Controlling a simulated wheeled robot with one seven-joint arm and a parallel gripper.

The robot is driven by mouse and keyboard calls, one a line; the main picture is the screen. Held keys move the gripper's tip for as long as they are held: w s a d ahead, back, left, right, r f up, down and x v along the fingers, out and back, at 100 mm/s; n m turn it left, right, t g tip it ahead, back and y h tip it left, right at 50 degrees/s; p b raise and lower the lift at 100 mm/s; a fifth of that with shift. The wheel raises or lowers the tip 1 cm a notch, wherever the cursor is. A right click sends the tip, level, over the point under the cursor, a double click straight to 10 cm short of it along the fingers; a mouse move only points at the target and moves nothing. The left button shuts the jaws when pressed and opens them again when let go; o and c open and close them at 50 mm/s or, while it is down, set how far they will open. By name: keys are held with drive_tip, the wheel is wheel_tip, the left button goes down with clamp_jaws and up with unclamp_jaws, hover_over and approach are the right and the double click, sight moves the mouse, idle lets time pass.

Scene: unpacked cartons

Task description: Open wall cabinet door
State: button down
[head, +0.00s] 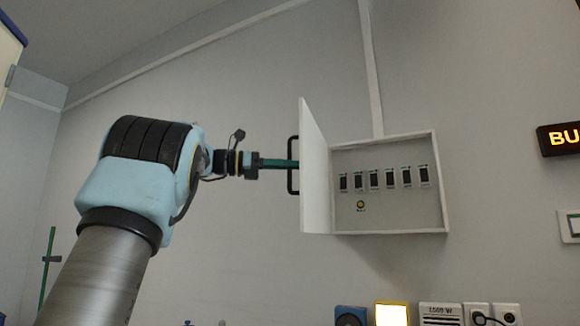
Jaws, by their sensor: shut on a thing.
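The wall cabinet (440,185) is a shallow white box on the grey wall, right of centre in the head view. Its white door (316,175) is hinged on the left and stands wide open, swung out from the wall. A black bar handle (291,182) is on the door's outer face. My gripper (290,163) reaches in from the left with green fingers shut on the handle. Inside the cabinet, a row of several black switches (375,181) and a yellow round button (361,205) are in plain view.
A vertical white conduit (371,70) runs up the wall from the cabinet top. A lit sign (562,138) hangs at the right. Below are a glowing yellow panel (391,315), a blue round device (350,316) and sockets (492,314). A green pole (47,265) stands at the far left.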

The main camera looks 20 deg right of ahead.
drive_tip(key=c, duration=1.2)
unclamp_jaws()
drive_tip(key=shift+o, duration=0.2)
drive_tip(key=w+a+b, duration=0.1)
drive_tip(key=a, duration=0.9)
drive_tip(key=shift+w+a, duration=0.25)
drive_tip(key=shift+a, duration=0.05)
drive_tip(key=shift+r, duration=0.1)
